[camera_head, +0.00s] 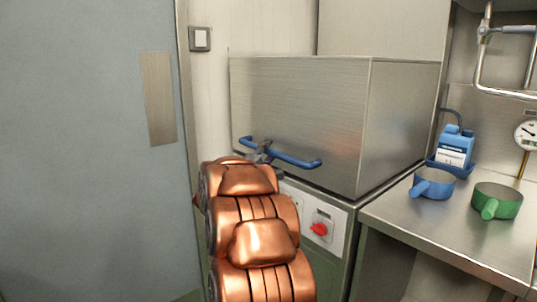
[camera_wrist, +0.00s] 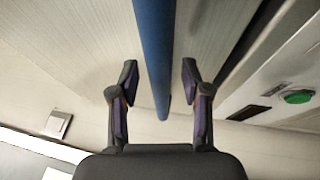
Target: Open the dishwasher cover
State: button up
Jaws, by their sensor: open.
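The dishwasher cover (camera_head: 300,100) is a large brushed-steel box hood, sitting down on its base. A blue bar handle (camera_head: 292,157) runs across its lower front. My gripper (camera_head: 263,154) is at the handle's left-middle part, mostly hidden behind my copper-coloured arm. In the wrist view, the blue handle (camera_wrist: 154,50) passes between the two dark fingers of my gripper (camera_wrist: 157,88). The fingers are open, with a gap on each side of the bar. The steel cover face (camera_wrist: 85,40) lies behind the handle.
Below the cover is a control panel with a red knob (camera_head: 319,229); a green button (camera_wrist: 298,96) shows in the wrist view. A steel counter (camera_head: 430,230) at right holds a blue pan (camera_head: 433,184), a green pan (camera_head: 497,201) and a blue bottle (camera_head: 455,145). A grey door (camera_head: 80,150) stands left.

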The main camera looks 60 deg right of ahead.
jog(key=shift+w+d, duration=0.1)
jog(key=shift+d, duration=0.4)
jog(key=shift+c, duration=0.4)
grip_shut()
